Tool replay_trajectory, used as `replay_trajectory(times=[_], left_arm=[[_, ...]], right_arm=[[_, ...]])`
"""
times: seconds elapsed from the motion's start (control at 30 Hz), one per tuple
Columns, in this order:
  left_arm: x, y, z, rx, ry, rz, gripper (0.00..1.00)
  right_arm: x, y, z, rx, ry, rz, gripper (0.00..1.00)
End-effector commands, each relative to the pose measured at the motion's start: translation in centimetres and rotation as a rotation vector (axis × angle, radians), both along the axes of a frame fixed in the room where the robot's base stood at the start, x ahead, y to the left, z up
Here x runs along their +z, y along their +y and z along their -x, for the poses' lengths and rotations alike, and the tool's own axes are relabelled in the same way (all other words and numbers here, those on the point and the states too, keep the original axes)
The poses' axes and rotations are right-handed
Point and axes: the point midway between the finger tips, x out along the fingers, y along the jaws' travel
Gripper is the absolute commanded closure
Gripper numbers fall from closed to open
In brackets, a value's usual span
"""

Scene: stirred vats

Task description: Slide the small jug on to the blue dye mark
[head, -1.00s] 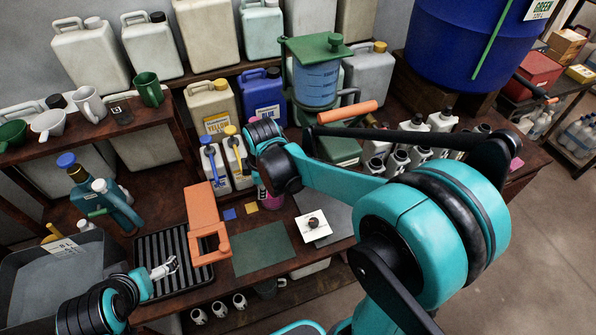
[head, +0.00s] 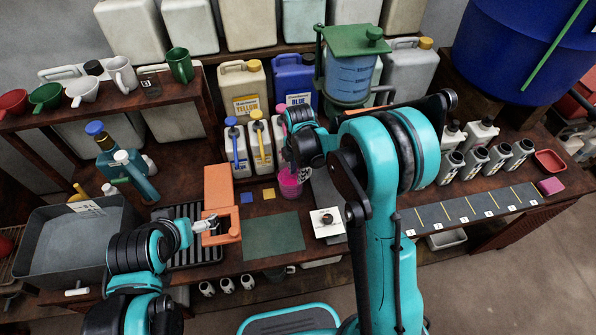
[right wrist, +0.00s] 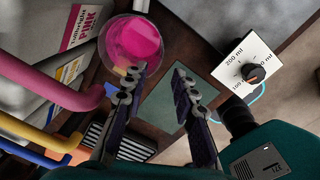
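The small clear jug with pink liquid (head: 289,182) stands on the bench, right of the blue dye mark (head: 246,197) and a yellow mark (head: 268,193). In the right wrist view the jug (right wrist: 133,42) shows from above, just beyond my left-hand finger. My right gripper (right wrist: 160,72) is open, its fingers apart with nothing between them; whether a finger touches the jug I cannot tell. In the head view its fingers are mostly hidden behind my wrist. My left gripper (head: 205,225) is beside an orange block-shaped fixture (head: 220,190); its fingers are too small to judge.
Dye jugs with blue, yellow and pink handles (head: 258,146) stand behind the small jug. A green mat (head: 273,236) and a white dial card (head: 328,222) lie in front. A blue-filled dispenser (head: 351,76) stands at the back. A grey basin (head: 70,248) is at left.

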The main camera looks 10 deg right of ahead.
Motion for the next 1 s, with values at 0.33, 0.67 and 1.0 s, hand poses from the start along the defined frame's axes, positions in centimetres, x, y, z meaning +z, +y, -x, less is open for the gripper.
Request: replay_trajectory(times=[0.33,0.67,1.0], left_arm=[[-1.9,0.0,0.0,0.000,0.000,0.000,0.00],[-3.6,0.0,0.0,0.000,0.000,0.000,0.00],[-3.9,0.0,0.0,0.000,0.000,0.000,0.00]], right_arm=[[-5.3,0.1,-0.2,-0.001,0.000,0.000,0.73],[-10.6,0.2,-0.5,-0.002,0.000,0.000,0.73],[-11.9,0.2,-0.5,-0.002,0.000,0.000,0.73]])
